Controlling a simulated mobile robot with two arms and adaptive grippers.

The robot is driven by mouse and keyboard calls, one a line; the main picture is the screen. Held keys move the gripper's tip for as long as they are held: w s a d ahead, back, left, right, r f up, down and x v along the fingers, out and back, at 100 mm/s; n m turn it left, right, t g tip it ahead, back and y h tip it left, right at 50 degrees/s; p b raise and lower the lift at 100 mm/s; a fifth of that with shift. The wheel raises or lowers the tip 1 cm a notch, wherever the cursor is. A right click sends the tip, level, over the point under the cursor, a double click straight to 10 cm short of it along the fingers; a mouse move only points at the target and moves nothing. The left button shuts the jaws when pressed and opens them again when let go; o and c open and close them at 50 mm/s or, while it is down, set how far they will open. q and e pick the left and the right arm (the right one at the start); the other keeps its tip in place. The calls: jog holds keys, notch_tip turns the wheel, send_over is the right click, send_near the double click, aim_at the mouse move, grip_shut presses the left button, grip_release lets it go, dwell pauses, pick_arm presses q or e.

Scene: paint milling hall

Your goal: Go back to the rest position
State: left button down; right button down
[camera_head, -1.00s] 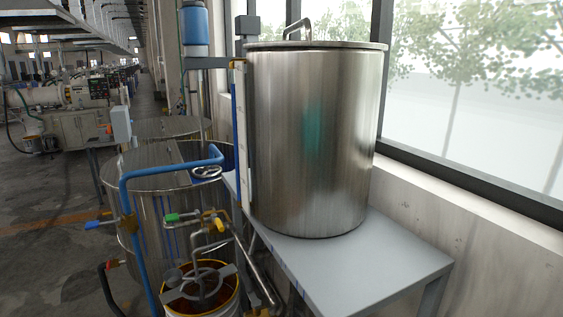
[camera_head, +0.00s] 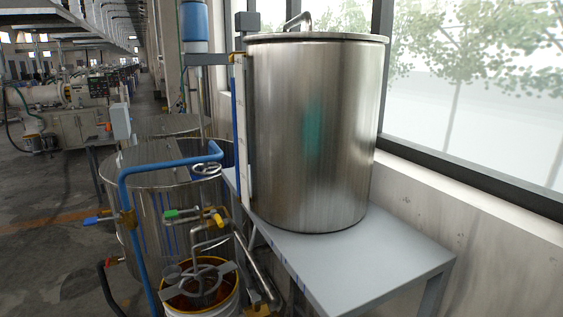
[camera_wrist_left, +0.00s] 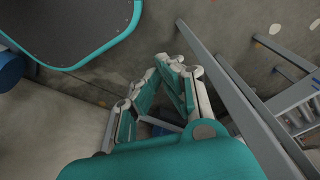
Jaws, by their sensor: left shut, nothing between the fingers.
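My left gripper (camera_wrist_left: 172,64) shows in the left wrist view, teal and light grey. Its fingers come together at the tips, with nothing held, above a grey floor. Neither gripper shows in the head view, and my right gripper is out of sight in both views. No rest position is marked in the frames.
A steel tank (camera_head: 320,140) stands on a grey table (camera_head: 350,265) by the window. A larger vat (camera_head: 165,205), blue pipe (camera_head: 135,180) and open bucket (camera_head: 200,305) stand left of it. Grey metal bars (camera_wrist_left: 240,100) pass close right of the left gripper. Open floor (camera_head: 50,215) lies far left.

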pick_arm(q)
jog(key=s+a+f, duration=0.2)
jog(key=s+f, duration=0.7)
jog(key=s, duration=0.3)
jog(key=shift+a+g, duration=0.15)
jog(key=shift+g, duration=0.25)
